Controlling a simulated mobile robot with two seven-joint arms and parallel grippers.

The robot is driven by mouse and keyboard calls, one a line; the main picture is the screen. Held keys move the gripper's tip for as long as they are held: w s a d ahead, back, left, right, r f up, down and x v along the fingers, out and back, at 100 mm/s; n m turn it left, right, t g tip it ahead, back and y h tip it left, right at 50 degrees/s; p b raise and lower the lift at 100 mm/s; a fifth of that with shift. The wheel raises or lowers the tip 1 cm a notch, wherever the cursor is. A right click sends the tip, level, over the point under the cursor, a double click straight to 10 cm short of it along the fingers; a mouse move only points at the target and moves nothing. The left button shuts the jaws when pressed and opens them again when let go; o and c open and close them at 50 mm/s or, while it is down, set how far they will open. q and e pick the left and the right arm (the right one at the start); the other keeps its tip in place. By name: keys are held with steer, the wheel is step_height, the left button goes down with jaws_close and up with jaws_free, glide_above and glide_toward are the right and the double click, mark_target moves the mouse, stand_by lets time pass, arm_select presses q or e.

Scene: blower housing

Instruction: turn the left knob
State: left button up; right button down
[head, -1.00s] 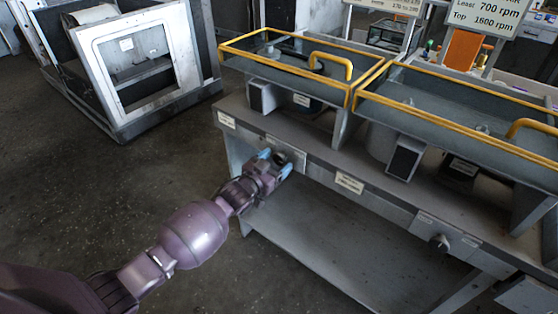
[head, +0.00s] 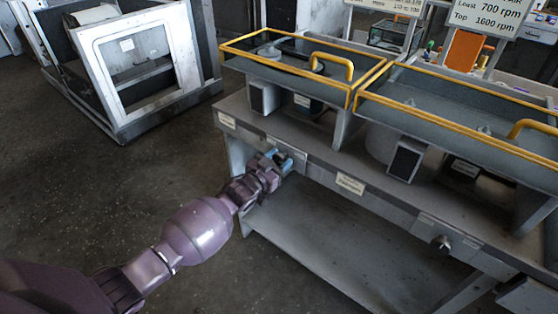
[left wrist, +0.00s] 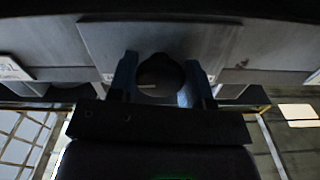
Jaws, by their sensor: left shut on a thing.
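The left knob (left wrist: 160,76) is a dark round knob on a grey panel. In the left wrist view it sits between the two blue fingers of my left gripper (left wrist: 160,80). In the head view my left gripper (head: 279,160) is at the front edge of the bench, by the left end, and hides the left knob there. The gripper is shut on the knob. A second, similar knob (head: 440,243) sticks out of the bench front farther right. My right gripper is not in view.
The grey bench (head: 330,239) has a lower shelf under its front. A white-framed machine (head: 133,60) stands at the back left. The floor (head: 90,200) left of the bench is clear.

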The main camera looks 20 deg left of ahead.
arm_select(q)
steer(key=shift+m, duration=0.3)
steer(key=shift+m, duration=1)
steer(key=m, duration=0.2)
steer(key=shift+m+p, duration=0.3)
steer(key=shift+m, duration=1)
steer(key=o, duration=0.9)
steer(key=shift+o, duration=0.2)
